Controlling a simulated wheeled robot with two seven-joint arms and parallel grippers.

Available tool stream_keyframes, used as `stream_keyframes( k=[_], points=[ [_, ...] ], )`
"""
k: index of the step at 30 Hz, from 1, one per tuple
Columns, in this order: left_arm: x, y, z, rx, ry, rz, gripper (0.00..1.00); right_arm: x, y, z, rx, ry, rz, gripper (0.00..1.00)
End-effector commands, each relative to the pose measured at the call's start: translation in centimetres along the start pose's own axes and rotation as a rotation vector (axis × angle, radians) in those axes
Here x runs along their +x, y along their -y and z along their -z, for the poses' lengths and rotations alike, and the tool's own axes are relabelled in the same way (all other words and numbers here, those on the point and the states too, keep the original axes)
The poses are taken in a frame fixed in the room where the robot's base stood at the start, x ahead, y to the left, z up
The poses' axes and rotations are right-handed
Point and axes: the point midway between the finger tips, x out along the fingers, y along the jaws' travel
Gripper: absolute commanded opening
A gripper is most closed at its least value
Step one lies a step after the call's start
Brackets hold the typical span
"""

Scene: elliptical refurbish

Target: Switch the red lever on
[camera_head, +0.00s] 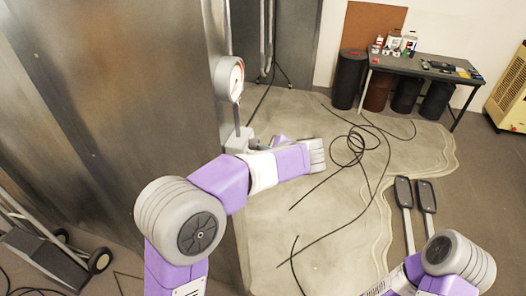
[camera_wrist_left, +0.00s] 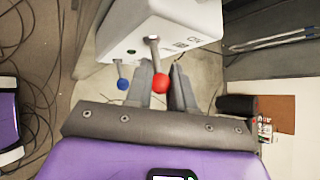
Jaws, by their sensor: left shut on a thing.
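The red lever (camera_wrist_left: 161,84) is a thin metal rod with a red ball end, sticking out of a pale box (camera_wrist_left: 165,22). In the left wrist view the two grey fingers of my left gripper (camera_wrist_left: 162,78) stand on either side of the red ball, shut on it. A blue-balled lever (camera_wrist_left: 123,84) sits just left of the fingers on the same box. In the head view the box (camera_head: 239,142) is mounted by the metal wall, and my left wrist reaches around to its right side. The levers are hidden there. My right gripper is out of view.
A round gauge (camera_head: 228,77) stands above the box beside a tall metal wall (camera_head: 120,90). Black cables (camera_head: 350,150) lie across the floor. A table (camera_head: 420,66) with bottles and bins stands at the back.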

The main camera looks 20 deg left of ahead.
Motion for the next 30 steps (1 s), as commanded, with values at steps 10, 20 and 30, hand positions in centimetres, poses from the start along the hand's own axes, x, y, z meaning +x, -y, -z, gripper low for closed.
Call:
stream_keyframes(
  k=[10, 20, 30],
  points=[
    [-0.5, 0.6, -1.1, -0.089, -0.153, -0.032, 0.00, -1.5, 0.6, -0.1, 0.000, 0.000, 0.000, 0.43],
    [-0.5, 0.7, -1.3, -0.114, -0.195, -0.041, 0.00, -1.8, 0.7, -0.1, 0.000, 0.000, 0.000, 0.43],
    [-0.4, 0.7, -1.3, -0.114, -0.195, -0.041, 0.24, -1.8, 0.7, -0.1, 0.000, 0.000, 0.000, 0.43]
  ],
)
